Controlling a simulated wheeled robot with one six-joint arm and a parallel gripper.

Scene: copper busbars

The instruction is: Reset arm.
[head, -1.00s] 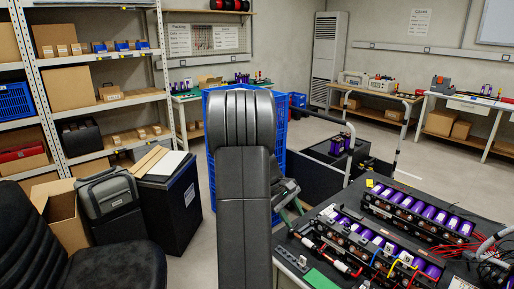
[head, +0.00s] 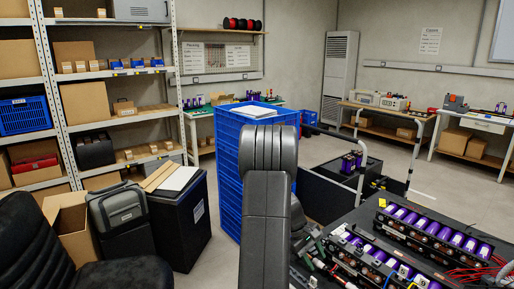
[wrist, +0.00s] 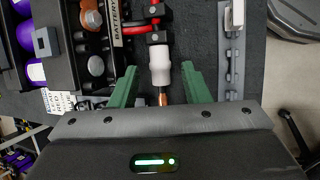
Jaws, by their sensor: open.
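My gripper (wrist: 158,70) shows in the wrist view with its two green fingers spread apart. A tool-like piece with a red and black body and a white collar (wrist: 160,62) lies between and beyond the fingers, with a copper-coloured tip. I cannot tell its height against the fingers, and no contact shows. In the head view, my dark arm fills the lower middle and mostly hides the gripper. Battery modules with purple cells (head: 435,232) stand on the dark bench at right. A module also shows at left in the wrist view (wrist: 93,20).
A tall blue crate stack (head: 228,165) stands just behind my arm. Shelves (head: 120,120) line the left wall. Open floor lies at the back right.

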